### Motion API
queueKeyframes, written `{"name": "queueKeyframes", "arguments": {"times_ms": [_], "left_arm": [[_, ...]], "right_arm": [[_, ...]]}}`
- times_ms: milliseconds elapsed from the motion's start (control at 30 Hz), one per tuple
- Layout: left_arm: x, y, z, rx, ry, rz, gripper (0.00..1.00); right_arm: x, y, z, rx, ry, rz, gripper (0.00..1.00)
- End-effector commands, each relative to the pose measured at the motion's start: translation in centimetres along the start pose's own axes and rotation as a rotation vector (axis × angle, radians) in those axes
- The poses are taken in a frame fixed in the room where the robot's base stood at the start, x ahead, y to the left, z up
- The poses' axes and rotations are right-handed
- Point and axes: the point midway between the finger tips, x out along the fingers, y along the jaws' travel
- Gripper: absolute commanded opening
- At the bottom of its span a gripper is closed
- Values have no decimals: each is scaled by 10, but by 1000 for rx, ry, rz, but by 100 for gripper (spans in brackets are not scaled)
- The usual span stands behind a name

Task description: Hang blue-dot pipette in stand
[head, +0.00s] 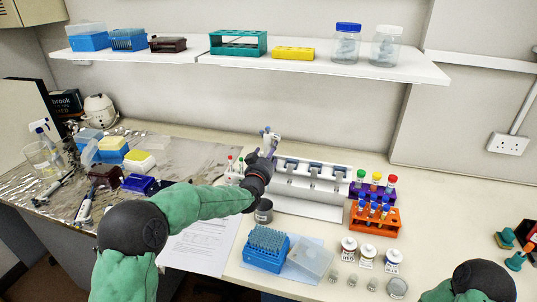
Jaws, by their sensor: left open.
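The white pipette stand (312,186) stands on the bench right of centre, with a row of grey-blue holders along its top. A pipette (269,139) with a pale, bluish top shows upright at the stand's left end. My left gripper (263,157) is right at this pipette and open; it hides the pipette's lower part. I cannot tell whether the pipette rests in a holder, and no blue dot can be made out. Another pipette (85,208) lies on the foil-covered bench at the left. My right gripper is out of view; only part of that arm shows.
Purple (386,188) and orange (388,219) tube racks stand right of the stand. A blue tip box (266,249), small bottles (367,254) and a dark round pot (264,211) are in front. A loaded shelf (410,70) hangs above.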

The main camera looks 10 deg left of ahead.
Motion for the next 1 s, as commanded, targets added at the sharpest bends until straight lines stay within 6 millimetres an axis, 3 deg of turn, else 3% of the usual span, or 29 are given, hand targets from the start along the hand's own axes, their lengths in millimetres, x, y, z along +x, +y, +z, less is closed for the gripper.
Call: {"name": "queueKeyframes", "arguments": {"times_ms": [167, 700, 1000], "left_arm": [[-14, 0, -1, 0, 0, 0, 71], [-100, 0, -1, 0, 2, -1, 71], [-118, 0, 0, 0, 1, 0, 71]], "right_arm": [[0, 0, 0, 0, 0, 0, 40], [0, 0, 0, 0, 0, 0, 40], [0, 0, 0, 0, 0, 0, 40]]}}
